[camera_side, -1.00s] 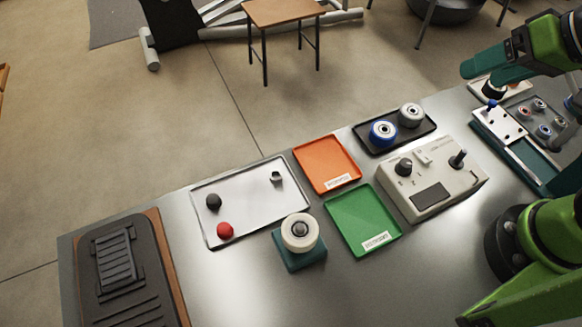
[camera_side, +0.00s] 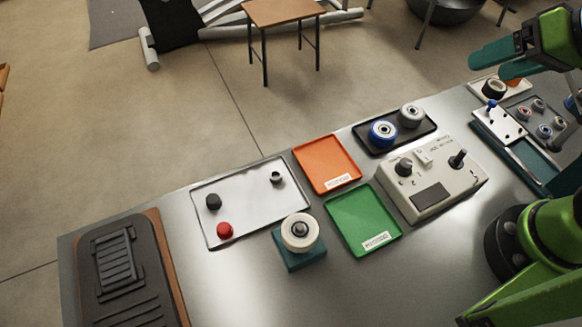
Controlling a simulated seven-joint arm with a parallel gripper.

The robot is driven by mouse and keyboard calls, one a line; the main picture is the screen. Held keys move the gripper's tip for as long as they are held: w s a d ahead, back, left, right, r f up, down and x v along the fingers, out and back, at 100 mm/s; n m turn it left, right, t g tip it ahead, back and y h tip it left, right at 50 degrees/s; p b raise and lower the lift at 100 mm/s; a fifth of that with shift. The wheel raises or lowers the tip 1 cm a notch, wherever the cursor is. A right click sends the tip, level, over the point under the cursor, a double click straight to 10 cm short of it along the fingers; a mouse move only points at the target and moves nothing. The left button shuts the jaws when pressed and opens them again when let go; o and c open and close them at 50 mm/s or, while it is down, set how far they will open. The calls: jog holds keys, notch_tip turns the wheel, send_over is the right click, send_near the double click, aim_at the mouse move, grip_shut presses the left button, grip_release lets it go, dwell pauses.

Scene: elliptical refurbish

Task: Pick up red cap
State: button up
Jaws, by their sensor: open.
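The red cap (camera_side: 225,230) sits on the white tray (camera_side: 250,220), near its front left edge. A black cap (camera_side: 213,202) stands just behind it, and a small dark grey piece (camera_side: 276,177) is at the tray's right side. My gripper (camera_side: 497,66) is at the upper right, with teal fingers spread apart and nothing seen between them. It is raised above the table's far right end, far from the red cap.
An orange tray (camera_side: 310,155) and a green tray (camera_side: 345,205) lie right of the white tray. A wheel on a teal stand (camera_side: 303,259) is close by. A black tray (camera_side: 362,138) with two wheels and a grey control box (camera_side: 450,198) stand between my gripper and the white tray.

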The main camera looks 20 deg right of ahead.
jog(key=shift+c, duration=0.5)
jog(key=c, duration=0.4)
